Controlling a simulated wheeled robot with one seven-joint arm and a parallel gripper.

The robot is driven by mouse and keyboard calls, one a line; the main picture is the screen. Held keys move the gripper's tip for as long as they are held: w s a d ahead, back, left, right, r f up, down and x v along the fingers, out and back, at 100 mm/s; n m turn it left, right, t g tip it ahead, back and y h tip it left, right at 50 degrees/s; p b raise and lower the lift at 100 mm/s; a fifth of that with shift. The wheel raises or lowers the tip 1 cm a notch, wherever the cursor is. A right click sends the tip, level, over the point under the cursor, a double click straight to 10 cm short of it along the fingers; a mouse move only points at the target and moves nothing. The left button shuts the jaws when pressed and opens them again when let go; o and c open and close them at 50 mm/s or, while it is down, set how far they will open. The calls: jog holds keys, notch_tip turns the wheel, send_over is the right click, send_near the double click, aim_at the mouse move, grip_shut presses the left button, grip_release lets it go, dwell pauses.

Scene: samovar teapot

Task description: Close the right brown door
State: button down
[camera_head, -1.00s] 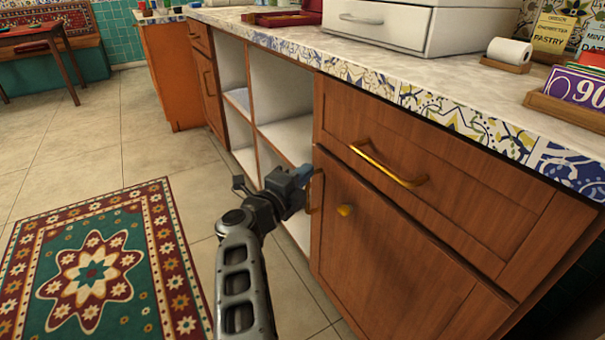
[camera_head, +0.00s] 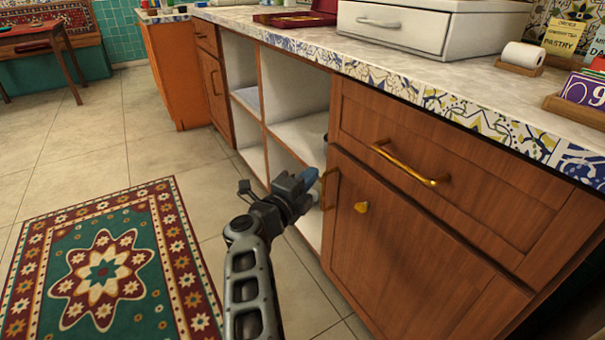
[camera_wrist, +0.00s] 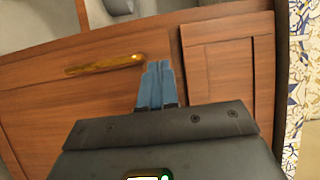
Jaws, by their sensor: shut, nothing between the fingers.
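The wrist view shows the fingertips (camera_wrist: 157,66) in front of the door, near the handle's end; contact is unclear.
A drawer (camera_head: 450,185) with a gold handle sits above the door. Open white shelves (camera_head: 300,135) are to the left, below the marble counter (camera_head: 310,40). A patterned rug (camera_head: 105,265) lies on the clear tiled floor.

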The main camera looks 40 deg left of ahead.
jog(key=s+a+p, duration=0.2)
jog(key=s+a, duration=0.2)
jog(key=s, duration=0.5)
jog(key=w+d+f+n+t, duration=0.1)
jog(key=d+f+n, duration=0.15)
jog(key=d, duration=0.65)
jog(key=w+d+f+n+t, duration=0.1)
jog(key=w+d+f, duration=0.15)
jog(key=d, duration=0.75)
jog(key=w+d+f+n, duration=0.15)
jog(key=d+f, duration=0.25)
jog(key=d, duration=0.5)
jog(key=s+d+f+n+y, duration=0.15)
jog(key=s+d+n, duration=0.35)
jog(key=d, duration=0.7)
jog(key=s+d+n+g, duration=0.1)
jog(key=s+d+n, duration=0.3)
jog(key=s+d, duration=1.25)
jog(key=s+d+r+n+g+h, duration=0.1)
jog(key=s+r+n+g+h, duration=0.1)
jog(key=s+r, duration=0.7)
jog(key=s+d+r+n+g+h, duration=0.15)
jog(key=s+r, duration=0.35)
jog(key=s, duration=0.8)
notch_tip(320, 180, up, 26)
jog(key=p, duration=2.6)
jog(key=shift+a+f+g, duration=0.15)
jog(key=shift+a+g, duration=0.2)
jog(key=shift+a, duration=0.05)
